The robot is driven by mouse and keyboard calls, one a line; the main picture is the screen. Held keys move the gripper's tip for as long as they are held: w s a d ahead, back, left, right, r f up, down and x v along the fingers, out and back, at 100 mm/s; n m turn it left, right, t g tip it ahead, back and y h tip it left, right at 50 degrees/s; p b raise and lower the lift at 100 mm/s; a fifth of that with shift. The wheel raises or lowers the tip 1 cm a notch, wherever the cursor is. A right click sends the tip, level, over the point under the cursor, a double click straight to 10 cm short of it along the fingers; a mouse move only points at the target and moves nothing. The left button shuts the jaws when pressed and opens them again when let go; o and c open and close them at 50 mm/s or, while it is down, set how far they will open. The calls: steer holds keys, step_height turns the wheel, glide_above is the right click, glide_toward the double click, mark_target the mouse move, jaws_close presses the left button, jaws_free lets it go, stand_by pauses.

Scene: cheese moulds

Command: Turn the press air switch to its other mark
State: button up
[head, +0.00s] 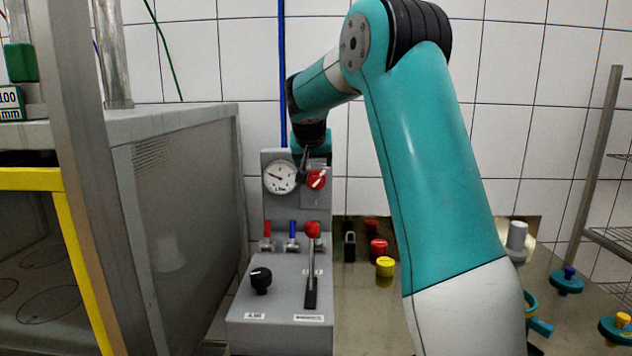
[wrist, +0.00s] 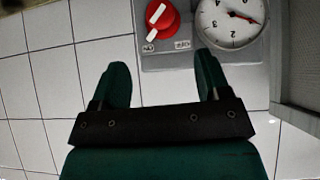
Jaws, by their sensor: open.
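The press air switch looks to be the round red knob with a white bar (head: 316,180) on the grey upright panel, right of the dial gauge. In the wrist view the red knob (wrist: 166,24) is at the top, its white bar slanted, with two small labels beside it too small to read. My gripper (head: 304,165) is in front of the panel by the knob, partly hidden by my own wrist. In the wrist view my gripper (wrist: 161,66) is open and empty, its two dark green fingers apart. The knob lies beyond the fingertips, not visibly touched.
The gauge (head: 280,177) is left of the knob. Below are small red and blue valves, a red-topped lever (head: 312,240) and a black knob (head: 260,279). A grey cabinet (head: 185,200) stands close on the left. Red and yellow weights (head: 385,266) sit right of the press.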

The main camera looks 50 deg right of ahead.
mark_target(315, 179)
steer(key=p+x, duration=0.2)
steer(key=x, duration=1)
steer(key=shift+c, duration=0.5)
steer(key=c, duration=0.5)
